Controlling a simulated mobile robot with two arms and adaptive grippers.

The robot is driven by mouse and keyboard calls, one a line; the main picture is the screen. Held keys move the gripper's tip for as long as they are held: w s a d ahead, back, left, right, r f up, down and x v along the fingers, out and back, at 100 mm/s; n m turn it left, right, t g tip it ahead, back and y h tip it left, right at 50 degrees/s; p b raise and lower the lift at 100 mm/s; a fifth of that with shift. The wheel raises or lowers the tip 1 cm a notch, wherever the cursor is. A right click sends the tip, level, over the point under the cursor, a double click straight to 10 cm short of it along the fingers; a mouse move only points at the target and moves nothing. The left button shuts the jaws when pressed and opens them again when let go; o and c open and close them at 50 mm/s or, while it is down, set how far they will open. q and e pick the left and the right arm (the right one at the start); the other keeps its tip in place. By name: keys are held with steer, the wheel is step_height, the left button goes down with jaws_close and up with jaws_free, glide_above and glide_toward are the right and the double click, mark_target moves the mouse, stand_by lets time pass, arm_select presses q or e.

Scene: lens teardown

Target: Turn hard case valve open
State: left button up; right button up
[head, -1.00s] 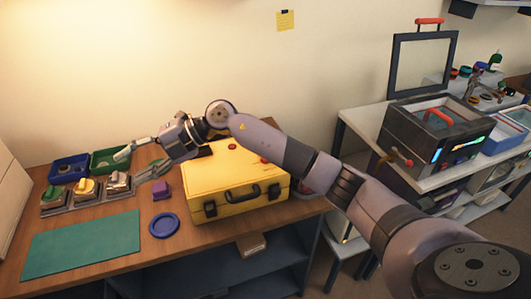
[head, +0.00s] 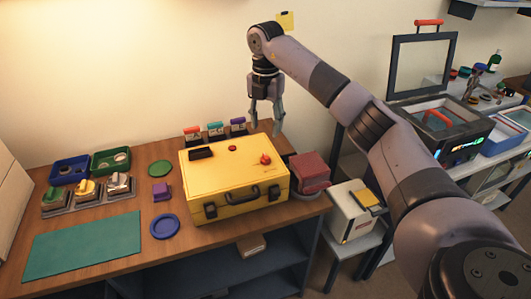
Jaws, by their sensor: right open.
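The closed yellow hard case (head: 225,180) lies on the wooden bench with its dark handle toward me. A small raised red knob (head: 265,160), which looks like the valve, sits on the right part of its lid. A smaller red round spot (head: 232,148) is further left on the lid. My right gripper (head: 266,125) points down with its fingers apart and empty, above the back right of the case in the picture. It looks clear of the knob. How the knob is turned is too small to tell. My left gripper is out of view.
Small colored boxes (head: 215,129) stand behind the case. A dark red block (head: 310,170) stands close to its right. A blue dish (head: 164,226), a purple block (head: 161,192) and a green mat (head: 82,246) lie to the left. A white box (head: 352,212) is beyond the bench's right end.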

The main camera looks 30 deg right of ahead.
mark_target(266, 155)
step_height(266, 155, down, 12)
steer(key=shift+r+p, duration=0.25)
steer(key=shift+p, duration=0.85)
steer(key=shift+c, duration=0.2)
jaws_close()
